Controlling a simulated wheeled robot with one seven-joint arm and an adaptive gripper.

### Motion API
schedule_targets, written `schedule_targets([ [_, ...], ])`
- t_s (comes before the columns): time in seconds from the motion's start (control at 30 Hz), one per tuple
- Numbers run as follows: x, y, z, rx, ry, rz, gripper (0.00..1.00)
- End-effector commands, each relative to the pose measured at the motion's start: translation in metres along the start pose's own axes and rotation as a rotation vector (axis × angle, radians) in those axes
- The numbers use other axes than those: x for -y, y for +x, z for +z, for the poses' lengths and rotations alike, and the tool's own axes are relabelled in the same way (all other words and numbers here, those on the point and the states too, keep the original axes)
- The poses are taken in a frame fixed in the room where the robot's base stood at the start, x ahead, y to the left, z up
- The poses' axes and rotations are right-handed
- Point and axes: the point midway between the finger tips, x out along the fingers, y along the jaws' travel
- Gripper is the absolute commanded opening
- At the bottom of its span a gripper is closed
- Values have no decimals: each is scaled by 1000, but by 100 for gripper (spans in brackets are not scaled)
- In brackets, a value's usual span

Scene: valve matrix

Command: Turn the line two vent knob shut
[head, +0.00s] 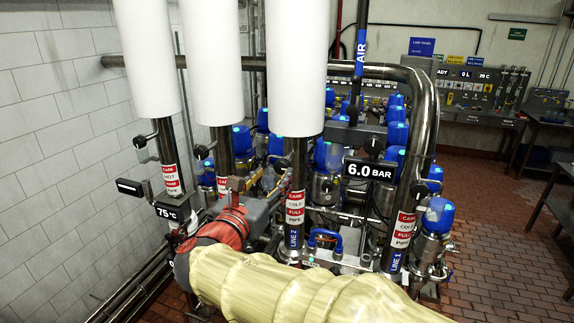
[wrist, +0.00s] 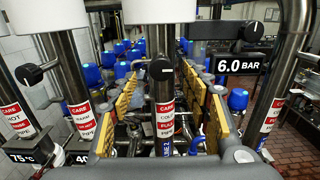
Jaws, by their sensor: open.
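The line two vent knob (wrist: 160,69) is a small black round knob on the steel pipe marked LINE 2 (wrist: 165,118). In the wrist view it lies between the finger pads of my gripper (wrist: 162,88), which is open with yellow pads on both sides. I see no contact with the knob; the depth gap is hard to judge. In the head view the knob (head: 284,162) is on the side of the LINE 2 pipe (head: 295,207), under a white cylinder. My gripper (head: 266,192) shows there just left of that pipe, partly hidden by my arm.
Other black knobs sit at left (wrist: 29,74) and right (wrist: 252,31). A 6.0 BAR sign (head: 369,170) and the LINE 1 pipe (head: 404,228) stand to the right. Blue-capped valves (head: 328,153) crowd behind. Open brick floor (head: 500,245) lies at right.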

Motion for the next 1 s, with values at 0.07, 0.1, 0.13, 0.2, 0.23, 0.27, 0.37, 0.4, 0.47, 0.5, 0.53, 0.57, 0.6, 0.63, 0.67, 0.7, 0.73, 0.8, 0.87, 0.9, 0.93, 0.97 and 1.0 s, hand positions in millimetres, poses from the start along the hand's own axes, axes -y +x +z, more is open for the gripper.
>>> schedule_targets([
  [0.07,2,12,1,0,1,-5,48],
  [0.1,2,18,1,0,1,-4,48],
  [0.13,2,23,1,-1,1,-5,48],
  [0.2,2,34,1,-1,1,-5,48],
  [0.23,2,39,1,-1,1,-5,48],
  [0.27,2,43,1,-1,1,-4,48],
  [0.37,2,56,0,-2,2,-4,48],
  [0.4,2,60,0,-2,3,-3,48],
  [0.47,2,64,1,-1,4,-3,48],
  [0.5,2,66,1,0,4,-3,48],
  [0.53,2,68,0,-1,3,-3,48],
  [0.57,2,69,0,-1,3,-3,48],
  [0.6,2,70,0,-1,3,-2,48],
  [0.63,2,70,0,-1,3,-2,48],
  [0.67,2,70,0,-1,3,-2,48],
  [0.7,2,70,0,-1,4,-2,48],
  [0.73,2,70,0,-1,4,-2,48],
  [0.8,2,70,0,-1,4,-2,48],
  [0.87,1,70,0,-1,4,-2,46],
  [0.9,2,70,0,-1,4,-2,44],
  [0.93,1,70,0,-1,4,-2,42],
  [0.97,2,70,0,-1,4,-2,40],
  [1.0,1,70,0,-1,4,-2,38],
])
